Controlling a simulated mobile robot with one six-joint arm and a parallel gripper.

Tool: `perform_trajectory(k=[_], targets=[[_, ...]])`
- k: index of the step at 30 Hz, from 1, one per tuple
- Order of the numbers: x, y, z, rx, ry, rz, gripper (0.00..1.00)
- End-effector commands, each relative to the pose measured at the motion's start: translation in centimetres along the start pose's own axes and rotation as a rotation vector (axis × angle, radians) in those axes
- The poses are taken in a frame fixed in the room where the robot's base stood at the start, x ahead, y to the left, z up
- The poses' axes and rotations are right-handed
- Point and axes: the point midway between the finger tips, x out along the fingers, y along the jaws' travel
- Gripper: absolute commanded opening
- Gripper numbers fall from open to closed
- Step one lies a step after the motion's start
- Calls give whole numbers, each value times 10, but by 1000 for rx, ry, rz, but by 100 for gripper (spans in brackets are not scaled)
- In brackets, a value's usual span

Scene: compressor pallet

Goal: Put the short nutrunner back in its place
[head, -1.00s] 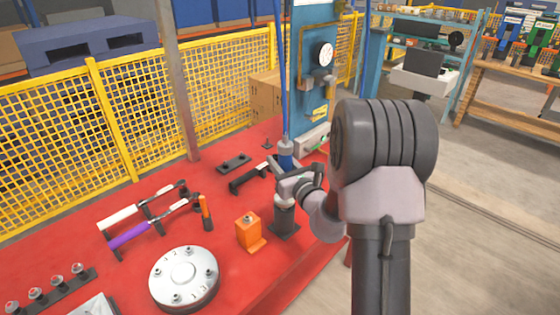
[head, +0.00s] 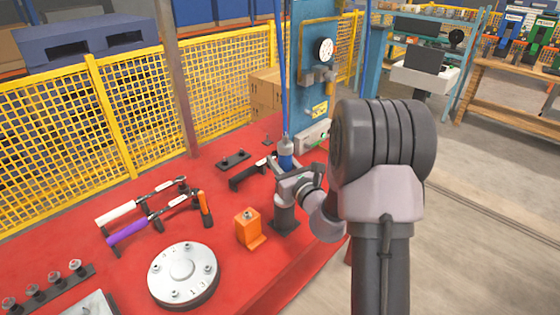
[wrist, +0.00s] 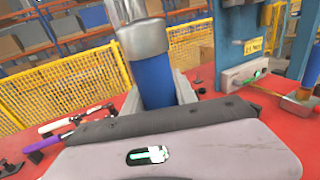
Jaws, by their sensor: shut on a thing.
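The short nutrunner has a blue body (head: 286,161) with a metal top, and a blue line runs up from it. My gripper (head: 286,168) is shut on it and holds it upright. In the wrist view the blue body (wrist: 154,80) stands between the fingers, and its lower end is hidden behind the gripper housing. A dark round stand (head: 285,216) on a square foot is just below my gripper in the head view. Its top is hidden by the gripper, so I cannot tell whether the nutrunner touches it.
An orange block (head: 247,228) stands left of the stand, near a round bolted flange (head: 182,277). White (head: 116,214) and purple-handled (head: 127,233) wrenches lie on supports. A black bracket (head: 247,176) is close behind the gripper. A blue column (head: 312,85) rises behind. The red table (head: 225,272) has bare front space.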

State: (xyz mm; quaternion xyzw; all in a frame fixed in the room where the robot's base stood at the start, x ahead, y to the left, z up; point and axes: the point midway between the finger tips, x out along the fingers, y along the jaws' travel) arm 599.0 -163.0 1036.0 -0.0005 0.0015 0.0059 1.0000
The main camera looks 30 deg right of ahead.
Motion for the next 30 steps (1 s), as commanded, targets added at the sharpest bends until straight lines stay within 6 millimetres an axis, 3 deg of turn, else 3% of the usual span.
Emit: perform_trajectory(k=[2, 3, 6, 17, 20, 29, 30], targets=[[0, 0, 0, 0, -3, -1, 0], [0, 0, 0, 0, -3, -1, 39], [0, 0, 0, 0, -2, 0, 59], [-6, 0, -2, 0, 3, -1, 59], [-24, -1, -1, 1, 5, -2, 59], [-118, -2, -1, 3, 2, -7, 59], [-122, -1, 6, 4, 7, 1, 59]])
